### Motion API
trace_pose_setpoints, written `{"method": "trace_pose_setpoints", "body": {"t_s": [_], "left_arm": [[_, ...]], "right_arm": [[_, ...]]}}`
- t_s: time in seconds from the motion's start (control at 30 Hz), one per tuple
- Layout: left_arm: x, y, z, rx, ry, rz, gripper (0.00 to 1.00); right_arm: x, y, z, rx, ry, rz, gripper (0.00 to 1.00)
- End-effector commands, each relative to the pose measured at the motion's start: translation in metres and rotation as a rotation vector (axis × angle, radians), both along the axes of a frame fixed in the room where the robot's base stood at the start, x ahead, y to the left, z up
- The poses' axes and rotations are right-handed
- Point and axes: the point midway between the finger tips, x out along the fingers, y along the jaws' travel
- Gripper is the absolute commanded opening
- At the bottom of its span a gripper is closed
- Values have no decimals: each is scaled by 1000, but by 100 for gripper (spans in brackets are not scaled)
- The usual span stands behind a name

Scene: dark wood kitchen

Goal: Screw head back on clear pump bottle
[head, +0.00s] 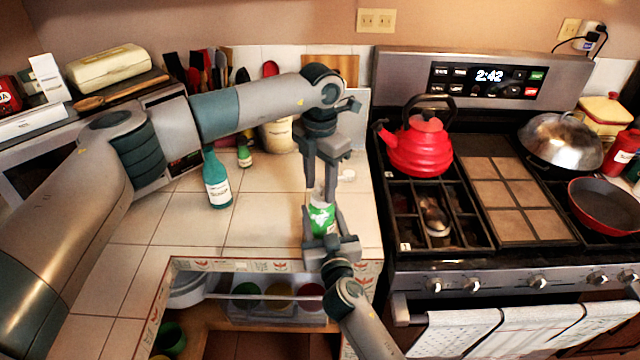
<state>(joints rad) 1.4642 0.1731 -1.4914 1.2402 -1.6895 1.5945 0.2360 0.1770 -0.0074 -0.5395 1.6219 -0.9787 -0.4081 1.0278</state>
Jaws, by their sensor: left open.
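A clear bottle with a green and white label (322,216) stands at the right part of the tiled counter. My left gripper (319,190) points down from above, open, with its fingers either side of the bottle's upper part. My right gripper (324,228) comes up from the front, and its fingers flank the bottle's lower part. Whether they press on it I cannot tell. The bottle's neck is largely hidden by the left fingers. A small white piece (347,176) shows just right of the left gripper; I cannot tell if it is the pump head.
A teal bottle (217,178) and a small green bottle (244,154) stand left on the counter. A cream utensil crock (279,134) is behind. The stove with a red kettle (419,145) is at right. An open drawer with clear containers (275,303) lies below the counter edge.

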Motion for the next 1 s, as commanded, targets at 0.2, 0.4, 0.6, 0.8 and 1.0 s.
{"method": "trace_pose_setpoints", "body": {"t_s": [0.2, 0.4, 0.6, 0.8, 1.0], "left_arm": [[0, 0, 22, -1, -2, -1, 43], [0, 0, 40, 0, -1, 0, 43], [0, 0, 43, 0, 0, 0, 43], [0, 0, 44, -1, -1, 0, 47], [2, -1, 69, 0, -4, 0, 47]], "right_arm": [[0, 0, 0, 0, 1, 0, 0], [0, 0, -1, 0, 1, 0, 0], [0, 0, 0, 0, 1, 0, 0], [0, 0, 0, 0, 1, 0, 0], [0, 0, 0, 0, 1, 0, 0]]}}
